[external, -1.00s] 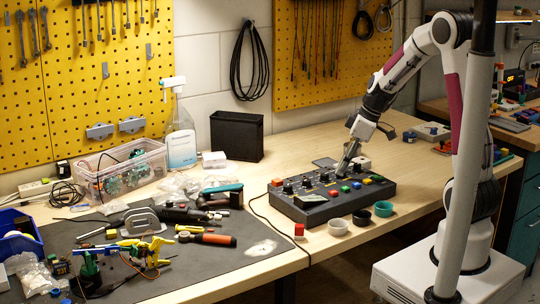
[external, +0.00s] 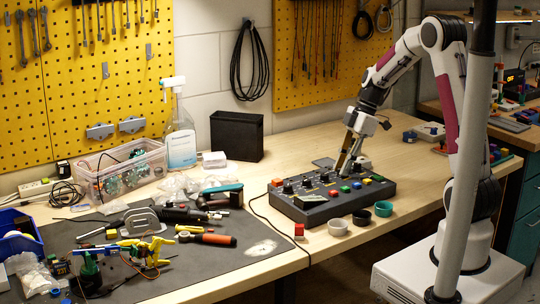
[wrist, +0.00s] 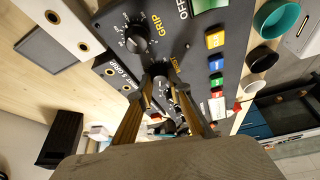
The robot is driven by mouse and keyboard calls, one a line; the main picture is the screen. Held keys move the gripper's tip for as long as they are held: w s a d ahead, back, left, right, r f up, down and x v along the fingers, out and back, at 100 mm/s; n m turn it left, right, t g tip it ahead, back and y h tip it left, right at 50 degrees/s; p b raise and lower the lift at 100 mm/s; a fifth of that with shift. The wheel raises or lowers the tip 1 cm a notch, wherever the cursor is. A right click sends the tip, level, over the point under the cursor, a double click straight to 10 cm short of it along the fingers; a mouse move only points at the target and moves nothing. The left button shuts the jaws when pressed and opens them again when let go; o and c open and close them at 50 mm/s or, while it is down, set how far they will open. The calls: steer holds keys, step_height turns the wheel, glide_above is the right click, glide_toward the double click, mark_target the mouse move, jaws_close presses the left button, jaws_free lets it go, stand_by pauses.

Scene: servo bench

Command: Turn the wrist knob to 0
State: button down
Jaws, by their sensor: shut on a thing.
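The dark control box (external: 330,212) stands on the wooden bench with a row of black knobs and several coloured buttons. My gripper (external: 341,168) reaches down at a tilt onto the knob row. In the wrist view, my gripper (wrist: 160,86) has its two fingers closed around a black knob (wrist: 159,69). A partly covered yellow label ending in "ST" lies beside that knob, so it looks like the wrist knob. Its pointer and scale are hidden by the fingers. The neighbouring grip knob (wrist: 137,42), with its printed scale, is free.
A white cup (external: 338,227), a black cup (external: 362,218) and a teal cup (external: 383,209) stand in front of the box. A red cube (external: 299,230) is near its front left corner. A white block (external: 363,163) is close behind. Bench to the right is mostly clear.

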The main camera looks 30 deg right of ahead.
stand_by(0.3)
steer(key=c, duration=1.9)
jaws_free()
steer(key=shift+s+m+t+h, duration=0.15)
steer(key=shift+m+t, duration=0.25)
steer(key=shift+m, duration=0.8)
steer(key=shift+m+t+h, duration=0.25)
steer(key=shift+m+t, duration=0.15)
steer(key=shift+m, duration=0.8)
steer(key=shift+a+m+t+h, duration=0.1)
steer(key=shift+m+t+h, duration=0.4)
steer(key=shift+m, duration=1.4)
steer(key=shift+m, duration=0.7)
steer(key=shift+a+m+t+h, duration=0.15)
steer(key=shift+m+h, duration=0.55)
steer(key=shift+m, duration=0.85)
steer(key=shift+a+m+t+h, duration=0.1)
steer(key=shift+m+t+h, duration=0.15)
steer(key=shift+m+h, duration=0.9)
